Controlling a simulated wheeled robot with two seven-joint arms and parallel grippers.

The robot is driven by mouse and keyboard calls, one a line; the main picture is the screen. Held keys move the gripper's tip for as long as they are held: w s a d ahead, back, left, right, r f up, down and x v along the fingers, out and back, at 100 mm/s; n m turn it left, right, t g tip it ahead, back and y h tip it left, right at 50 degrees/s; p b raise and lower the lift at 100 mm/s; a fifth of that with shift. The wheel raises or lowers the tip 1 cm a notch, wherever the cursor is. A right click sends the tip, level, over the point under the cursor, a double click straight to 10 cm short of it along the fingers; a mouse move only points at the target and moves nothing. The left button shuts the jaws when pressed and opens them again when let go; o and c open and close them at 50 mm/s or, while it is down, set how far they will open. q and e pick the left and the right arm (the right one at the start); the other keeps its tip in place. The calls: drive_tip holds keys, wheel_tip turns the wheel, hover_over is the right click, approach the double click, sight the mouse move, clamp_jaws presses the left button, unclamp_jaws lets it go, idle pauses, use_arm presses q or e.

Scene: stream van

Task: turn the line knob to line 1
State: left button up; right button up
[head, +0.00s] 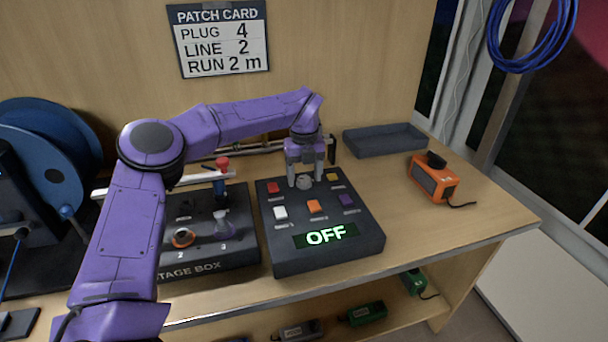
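A dark control box (325,258) stands on the bench with a lit green display (325,235) reading OFF. A small grey knob (304,182) sits at the top middle of the box, partly hidden by my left gripper (305,180). That gripper points down over the knob with its fingers apart, one on each side; I cannot tell whether they touch it. Which way the knob points is too small to tell. The patch card (219,40) on the wall reads PLUG 4, LINE 2, RUN 2 m. My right gripper is not in view.
Red, yellow, white, orange and purple buttons surround the knob. A stage box (242,253) with plugs stands left of the control box. An empty dark tray (385,139) and an orange device (432,180) are to the right. Bench around the orange device is clear.

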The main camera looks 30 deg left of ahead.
sight(304, 178)
use_arm(q)
wheel_tip(304, 178, up, 10)
drive_tip(key=shift+r, duration=0.25)
idle(0.3)
idle(0.3)
